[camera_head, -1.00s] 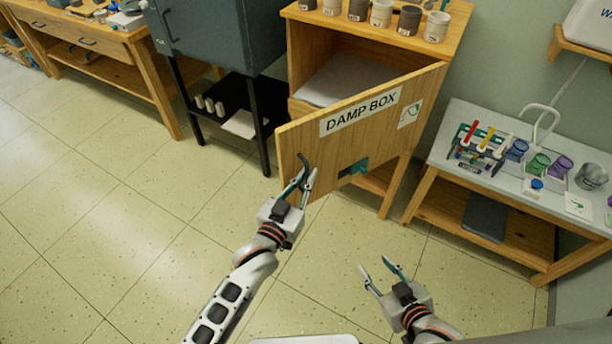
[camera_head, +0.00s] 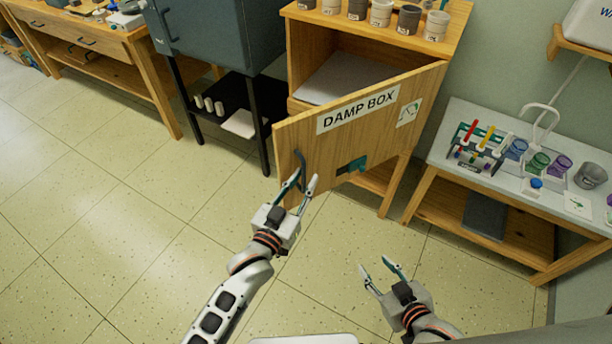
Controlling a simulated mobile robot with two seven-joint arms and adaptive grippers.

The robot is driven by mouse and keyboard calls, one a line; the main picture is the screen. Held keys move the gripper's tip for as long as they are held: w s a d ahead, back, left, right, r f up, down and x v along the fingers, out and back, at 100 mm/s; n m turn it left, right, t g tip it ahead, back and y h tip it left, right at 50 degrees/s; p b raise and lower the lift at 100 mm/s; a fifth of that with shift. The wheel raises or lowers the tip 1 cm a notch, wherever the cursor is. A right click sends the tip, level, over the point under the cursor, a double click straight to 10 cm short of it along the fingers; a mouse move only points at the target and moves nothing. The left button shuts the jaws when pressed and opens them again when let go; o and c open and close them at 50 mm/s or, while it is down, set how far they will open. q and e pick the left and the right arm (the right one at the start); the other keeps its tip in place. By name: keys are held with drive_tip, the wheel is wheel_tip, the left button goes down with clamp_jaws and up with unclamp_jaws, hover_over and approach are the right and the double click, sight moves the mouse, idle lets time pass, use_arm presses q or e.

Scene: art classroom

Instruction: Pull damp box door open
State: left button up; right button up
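The damp box (camera_head: 298,58) is a wooden cabinet. Its door (camera_head: 330,145), labelled DAMP BOX, stands wide open, swung out from the right side with its free edge to the left. A white inner shelf shows behind it. A dark curved handle (camera_head: 301,163) is near the door's free edge. My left gripper (camera_head: 304,177) is at the handle's lower end, its fingers apart; whether it touches the handle is unclear. A teal latch-like part (camera_head: 352,166) sits on the door's lower middle. My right gripper (camera_head: 378,272) is open and empty above the floor, away from the door.
Several cups (camera_head: 381,12) stand on top of the box. A dark cabinet (camera_head: 205,35) on a black stand is to the left. A table (camera_head: 450,150) with jars and tools is to the right. The floor (camera_head: 110,220) at left is clear.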

use_arm(q)
drive_tip(key=v, duration=1)
drive_tip(key=shift+r, duration=0.1)
